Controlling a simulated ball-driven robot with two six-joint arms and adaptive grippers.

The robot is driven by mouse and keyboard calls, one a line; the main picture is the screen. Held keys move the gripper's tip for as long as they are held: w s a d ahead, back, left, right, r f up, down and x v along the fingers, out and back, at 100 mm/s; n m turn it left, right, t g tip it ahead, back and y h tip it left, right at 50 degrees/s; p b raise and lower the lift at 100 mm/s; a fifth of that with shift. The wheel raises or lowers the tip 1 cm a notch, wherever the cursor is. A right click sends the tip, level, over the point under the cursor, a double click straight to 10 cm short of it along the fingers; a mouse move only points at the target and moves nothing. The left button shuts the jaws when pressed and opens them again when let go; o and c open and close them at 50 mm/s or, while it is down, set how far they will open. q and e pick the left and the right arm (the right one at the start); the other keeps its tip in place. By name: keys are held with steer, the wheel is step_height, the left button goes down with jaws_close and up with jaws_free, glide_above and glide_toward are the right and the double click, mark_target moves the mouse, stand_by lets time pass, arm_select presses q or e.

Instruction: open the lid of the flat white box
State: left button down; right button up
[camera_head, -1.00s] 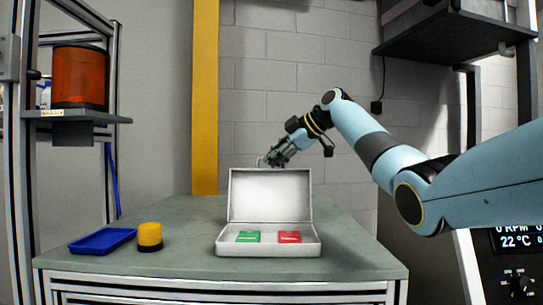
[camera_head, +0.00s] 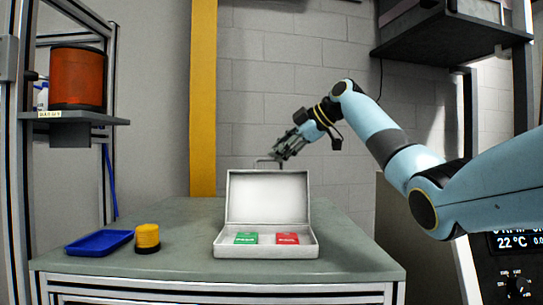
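The flat white box (camera_head: 266,249) stands on the workbench with its lid (camera_head: 267,197) open and tilted up at the back. A green block (camera_head: 246,238) and a red block (camera_head: 287,239) lie inside it. My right gripper (camera_head: 277,157) is above and behind the lid's top edge, apart from the lid. I cannot clearly tell how far its fingers are spread. A thin dark handle-like loop (camera_head: 268,162) shows near the lid's top edge. My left gripper is not in view.
A blue tray (camera_head: 99,243) and a yellow and black cylinder (camera_head: 147,238) stand on the bench (camera_head: 190,262) left of the box. A shelf (camera_head: 72,118) with an orange container (camera_head: 78,77) is at the left. A dark shelf (camera_head: 450,40) hangs upper right. The bench right of the box is clear.

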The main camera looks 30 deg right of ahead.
steer(key=v, duration=0.8)
steer(key=shift+s+r, duration=0.15)
steer(key=shift+s, duration=0.05)
